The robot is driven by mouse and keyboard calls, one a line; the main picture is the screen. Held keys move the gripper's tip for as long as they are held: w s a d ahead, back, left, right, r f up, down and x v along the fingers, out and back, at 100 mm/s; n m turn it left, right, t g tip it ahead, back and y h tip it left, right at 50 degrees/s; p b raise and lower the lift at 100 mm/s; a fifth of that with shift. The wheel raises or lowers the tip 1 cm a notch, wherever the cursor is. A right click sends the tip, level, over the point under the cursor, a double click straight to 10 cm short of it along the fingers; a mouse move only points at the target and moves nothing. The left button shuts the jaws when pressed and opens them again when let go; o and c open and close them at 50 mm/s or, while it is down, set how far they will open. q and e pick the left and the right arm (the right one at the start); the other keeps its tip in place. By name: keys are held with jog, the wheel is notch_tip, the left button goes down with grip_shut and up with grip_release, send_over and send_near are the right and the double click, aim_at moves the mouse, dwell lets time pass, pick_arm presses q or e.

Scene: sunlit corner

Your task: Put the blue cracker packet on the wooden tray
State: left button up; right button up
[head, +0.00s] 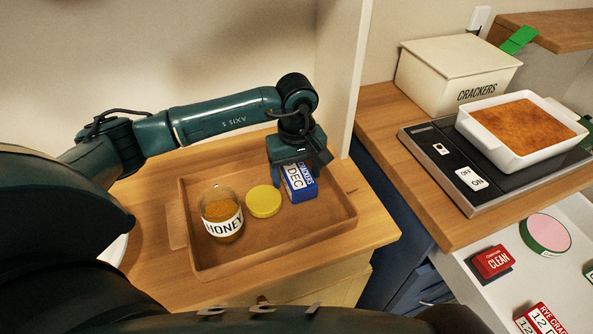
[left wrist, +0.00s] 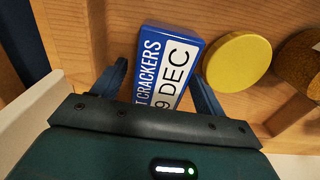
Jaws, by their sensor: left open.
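The blue cracker packet (head: 300,187), with a white label reading "DEC", rests on the wooden tray (head: 295,238), at its back right part. In the left wrist view the packet (left wrist: 172,58) lies between the two fingers of my left gripper (left wrist: 160,85). In the head view my left gripper (head: 299,174) is just above and behind the packet, pointing down. Its fingers are open, one on each side of the packet. Whether a finger touches it I cannot tell. My right gripper is not in view.
A yellow lid (head: 264,201) lies just left of the packet, and a honey jar (head: 222,220) stands further left on the tray. At right are a cracker box (head: 455,75), a hob (head: 455,160) with a filled white dish (head: 525,130), and an open drawer (head: 480,292).

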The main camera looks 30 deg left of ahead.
aim_at(297, 171)
pick_arm(q)
notch_tip(297, 171, up, 12)
jog(key=b, duration=0.1)
jog(key=shift+r, duration=0.15)
dwell(0.4)
jog(key=shift+s, duration=0.1)
dwell(0.4)
